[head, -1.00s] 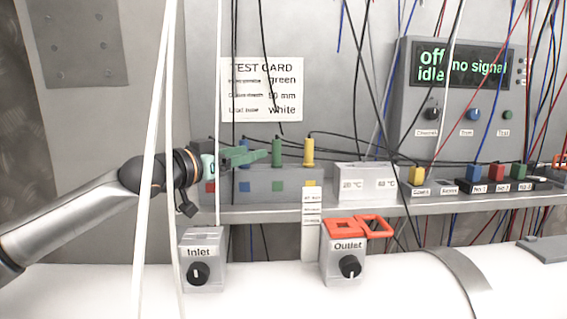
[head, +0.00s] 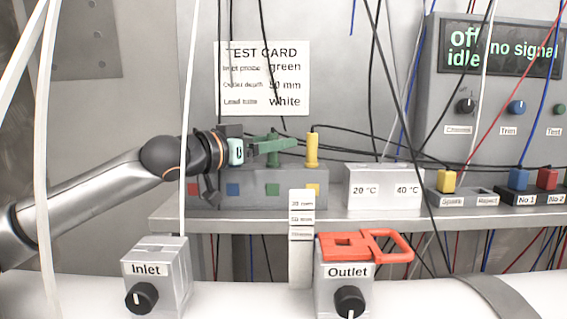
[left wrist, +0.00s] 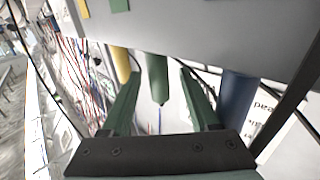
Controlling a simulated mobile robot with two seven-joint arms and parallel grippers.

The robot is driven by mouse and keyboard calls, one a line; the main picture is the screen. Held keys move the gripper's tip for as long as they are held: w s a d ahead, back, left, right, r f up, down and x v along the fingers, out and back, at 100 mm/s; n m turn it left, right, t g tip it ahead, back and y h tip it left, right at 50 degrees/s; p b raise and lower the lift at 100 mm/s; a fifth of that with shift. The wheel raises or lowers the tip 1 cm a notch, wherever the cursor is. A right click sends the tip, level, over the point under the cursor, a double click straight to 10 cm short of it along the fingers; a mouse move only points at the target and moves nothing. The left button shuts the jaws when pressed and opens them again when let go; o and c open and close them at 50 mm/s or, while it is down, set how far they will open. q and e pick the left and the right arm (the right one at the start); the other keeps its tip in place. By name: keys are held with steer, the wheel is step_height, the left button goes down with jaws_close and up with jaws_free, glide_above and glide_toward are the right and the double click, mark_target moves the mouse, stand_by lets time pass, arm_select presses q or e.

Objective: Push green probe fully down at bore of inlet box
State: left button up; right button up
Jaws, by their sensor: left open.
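The green probe (head: 272,158) stands upright in the grey rack (head: 215,202), above its green mark. My left gripper (head: 283,145) reaches in from the left at its upper part. In the left wrist view the green probe (left wrist: 157,78) lies between the two open green fingers of my left gripper (left wrist: 160,92), with gaps on both sides. The inlet box (head: 170,262), labelled "Inlet" with a black knob, stands at the front left. Its bore cannot be made out. My right gripper is not in view.
The yellow probe (head: 312,150) stands right of the green one; the blue probe (left wrist: 238,92) shows on the other side in the left wrist view. The outlet box (head: 335,293) carries a red frame (head: 350,246). Black leads and white cords hang across the space.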

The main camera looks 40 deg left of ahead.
arm_select(q)
steer(key=shift+s+r, duration=0.1)
steer(key=shift+c, duration=0.6)
jaws_close()
